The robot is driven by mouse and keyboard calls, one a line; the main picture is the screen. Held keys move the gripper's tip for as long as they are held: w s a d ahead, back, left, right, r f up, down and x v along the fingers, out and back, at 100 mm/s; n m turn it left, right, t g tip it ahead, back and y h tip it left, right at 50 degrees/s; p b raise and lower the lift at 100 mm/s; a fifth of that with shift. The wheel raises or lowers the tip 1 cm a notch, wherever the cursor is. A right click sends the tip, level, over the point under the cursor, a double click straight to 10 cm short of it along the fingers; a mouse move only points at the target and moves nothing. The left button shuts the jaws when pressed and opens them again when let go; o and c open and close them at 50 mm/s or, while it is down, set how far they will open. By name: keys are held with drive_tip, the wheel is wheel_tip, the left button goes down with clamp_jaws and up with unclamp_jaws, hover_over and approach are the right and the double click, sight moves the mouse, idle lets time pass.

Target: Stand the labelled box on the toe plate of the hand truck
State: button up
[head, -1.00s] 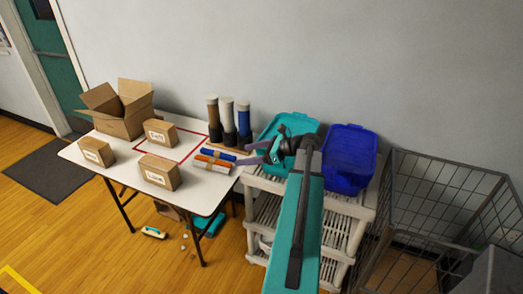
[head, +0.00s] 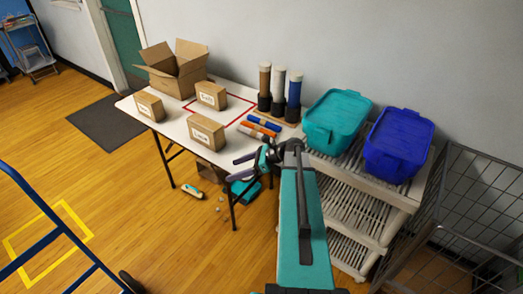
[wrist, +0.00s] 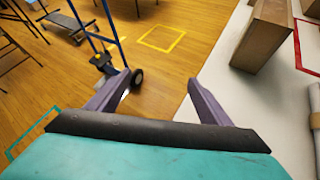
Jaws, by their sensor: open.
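Three labelled cardboard boxes stand on the white table in the head view: a front box (head: 206,132), a left box (head: 149,106) and a back box (head: 211,96). Their small lettering is hard to read. A brown box (wrist: 262,35) shows at the table edge in the wrist view, its label hidden. The blue hand truck (head: 45,238) is cut off at lower left; it also shows in the wrist view (wrist: 118,52), with a black wheel. I cannot make out its toe plate clearly. My gripper (head: 238,170) is open and empty near the table's front right corner, apart from the boxes.
An open carton (head: 178,75), upright tubes (head: 279,88) and small rolls (head: 260,128) share the white table (head: 175,127). A shelf cart (head: 345,215) holds teal (head: 337,118) and blue bins (head: 399,143). A wire cage (head: 470,215) stands right. Floor left of the table is mostly clear, with a yellow outline (head: 82,222).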

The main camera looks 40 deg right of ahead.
drive_tip(key=s+a+f+n+g+y+b, duration=0.1)
drive_tip(key=s+a+f+n+g, duration=0.15)
drive_tip(key=a+f, duration=0.6)
drive_tip(key=s+a+f+n+g+b, duration=0.1)
drive_tip(key=a+f+n+g, duration=0.15)
drive_tip(key=a+f, duration=0.6)
drive_tip(key=s+a+f+n+g+h+b, duration=0.1)
drive_tip(key=s+a+f+n+g, duration=0.1)
drive_tip(key=s+a+f, duration=0.3)
drive_tip(key=s+a+f+n+g+h+b, duration=0.1)
drive_tip(key=s+a+f+n+g, duration=0.25)
drive_tip(key=a, duration=0.45)
drive_tip(key=s+a+f+n+g+h+b, duration=0.1)
drive_tip(key=s+a+f+n+g+h, duration=0.2)
drive_tip(key=s+f+n, duration=0.55)
drive_tip(key=s+d+f+n+h+b, duration=0.1)
drive_tip(key=s+d+f+n+h, duration=0.2)
drive_tip(key=s+d+n+h, duration=0.2)
drive_tip(key=shift+s+d+f+n, duration=0.4)
drive_tip(key=shift+s+d+n, duration=0.55)
drive_tip(key=shift+s+n, duration=1.65)
drive_tip(key=shift+s+g, duration=0.2)
drive_tip(key=shift+g, duration=0.05)
drive_tip(key=shift+c, duration=0.3)
